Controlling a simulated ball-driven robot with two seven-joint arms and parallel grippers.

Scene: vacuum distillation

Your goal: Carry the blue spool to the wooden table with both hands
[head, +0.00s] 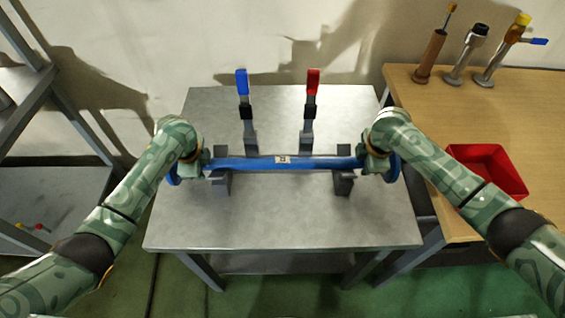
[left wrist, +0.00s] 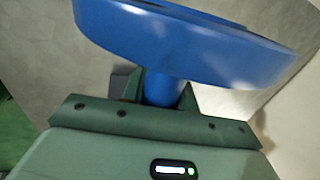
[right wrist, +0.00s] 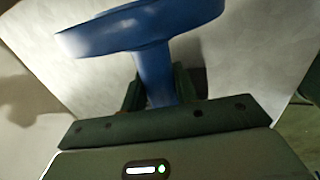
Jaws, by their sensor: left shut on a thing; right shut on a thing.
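The blue spool (head: 320,162) is a long bar with a round flange at each end. It lies level across two dark grey supports on the grey metal table (head: 270,220); I cannot tell whether it touches them. My left gripper (head: 200,164) is shut on the bar just inside the left flange; the left wrist view shows that flange (left wrist: 190,45) beyond the fingers. My right gripper (head: 372,165) is shut on the bar just inside the right flange, also seen in the right wrist view (right wrist: 140,28). The wooden table (head: 480,110) stands at the right.
A blue-handled clamp (head: 244,100) and a red-handled clamp (head: 311,100) stand upright behind the spool. A red bin (head: 488,170) sits on the wooden table, with several upright tools at its back. A shelf rack (head: 50,190) stands at the left.

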